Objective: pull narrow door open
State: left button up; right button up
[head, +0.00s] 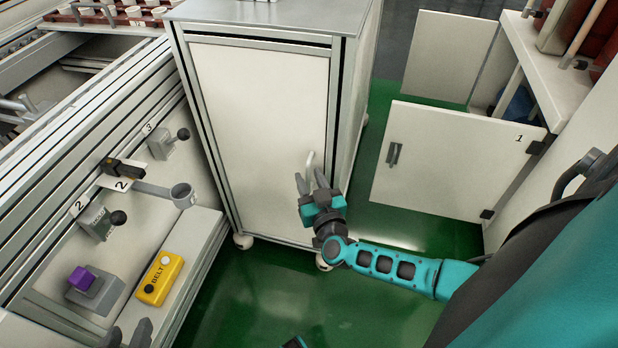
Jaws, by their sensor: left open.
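The narrow door (262,110) is a tall white panel in the front of a grey-framed cabinet on castors. It looks shut in its frame. Its pale upright handle (310,160) is near the door's right edge. My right gripper (309,176) is at the handle's lower part, its fingers apart on either side; whether they touch it I cannot tell. The gripper hides the handle's lower end. My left gripper (127,334) is open at the bottom left edge, far from the door, with only its dark fingertips showing.
A conveyor frame with levers, a yellow belt box (160,278) and a purple button (81,278) stands at left. At right, a white door marked 1 (440,160) stands open beside a shelf (560,85). Green floor (270,300) in front of the cabinet is clear.

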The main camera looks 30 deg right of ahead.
jog(key=shift+c, duration=0.2)
grip_shut()
dwell(0.4)
